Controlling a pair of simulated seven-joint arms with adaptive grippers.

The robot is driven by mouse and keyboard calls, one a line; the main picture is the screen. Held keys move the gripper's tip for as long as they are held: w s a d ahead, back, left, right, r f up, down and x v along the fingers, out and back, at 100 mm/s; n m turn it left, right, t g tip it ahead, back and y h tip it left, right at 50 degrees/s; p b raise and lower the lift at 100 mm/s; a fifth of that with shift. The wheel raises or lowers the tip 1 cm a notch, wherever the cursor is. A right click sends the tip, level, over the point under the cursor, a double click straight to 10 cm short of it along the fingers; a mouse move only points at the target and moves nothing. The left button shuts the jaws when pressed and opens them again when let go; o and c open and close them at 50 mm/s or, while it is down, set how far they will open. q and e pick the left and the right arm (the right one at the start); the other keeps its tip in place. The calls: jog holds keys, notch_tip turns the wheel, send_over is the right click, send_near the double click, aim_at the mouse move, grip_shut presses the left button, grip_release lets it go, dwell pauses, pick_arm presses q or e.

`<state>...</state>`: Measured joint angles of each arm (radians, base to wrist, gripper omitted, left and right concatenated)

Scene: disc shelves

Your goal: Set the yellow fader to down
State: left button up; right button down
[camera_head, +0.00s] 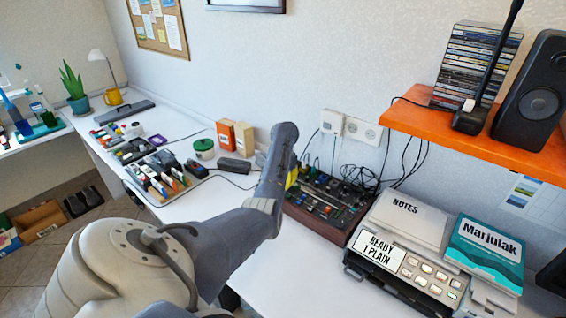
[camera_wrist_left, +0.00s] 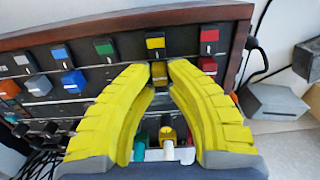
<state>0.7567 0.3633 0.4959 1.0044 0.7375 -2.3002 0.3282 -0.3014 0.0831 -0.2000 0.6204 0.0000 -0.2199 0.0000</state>
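The mixer panel (camera_head: 325,203) with a wooden rim stands on the desk left of the printer. In the left wrist view the yellow fader cap (camera_wrist_left: 159,73) sits just below a yellow label (camera_wrist_left: 155,44), near the wooden rim (camera_wrist_left: 180,13). My left gripper (camera_wrist_left: 160,69) has yellow fingers arched over the panel. Its tips are drawn close together on both sides of the yellow cap and seem to touch it. In the head view only a bit of the yellow fingers (camera_head: 292,178) shows behind my arm. My right gripper is out of view.
A red fader cap (camera_wrist_left: 207,66) is right beside the right finger. A blue fader cap (camera_wrist_left: 74,80) lies to the left. The printer (camera_head: 405,272) stands right of the panel, and black cables (camera_head: 362,176) lie behind it. An orange shelf (camera_head: 470,138) overhangs the right side.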

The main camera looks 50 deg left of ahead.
pick_arm(q)
jog(key=o, duration=0.4)
jog(key=shift+o, duration=0.2)
notch_tip(320, 180, up, 12)
dwell(0.5)
